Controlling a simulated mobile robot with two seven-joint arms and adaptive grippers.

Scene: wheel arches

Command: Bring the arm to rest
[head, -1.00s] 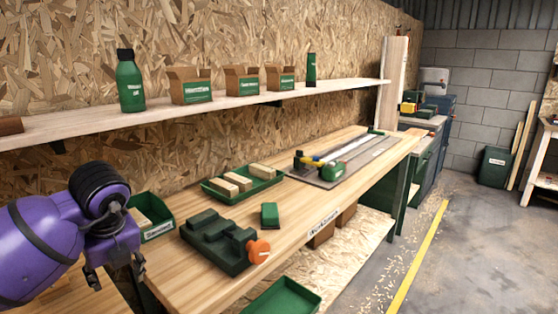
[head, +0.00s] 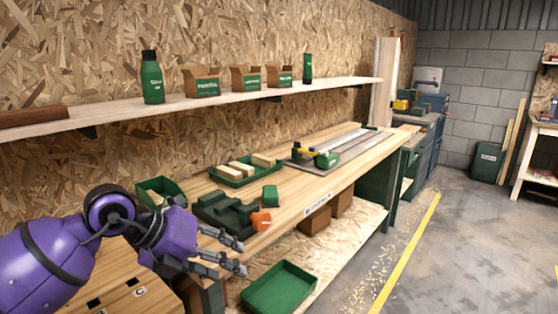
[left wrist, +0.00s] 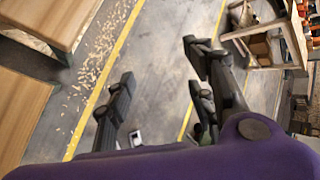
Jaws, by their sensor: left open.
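My left arm is purple and comes in from the left in the head view. Its gripper (head: 234,256) is open and empty, with the fingers pointing right, in front of the near part of the workbench (head: 292,208). My right gripper does not show.
A green vise with an orange knob (head: 228,212) stands on the bench near the gripper. A green tray (head: 280,290) sits low beside the gripper. The floor (head: 470,240) at the right is open.

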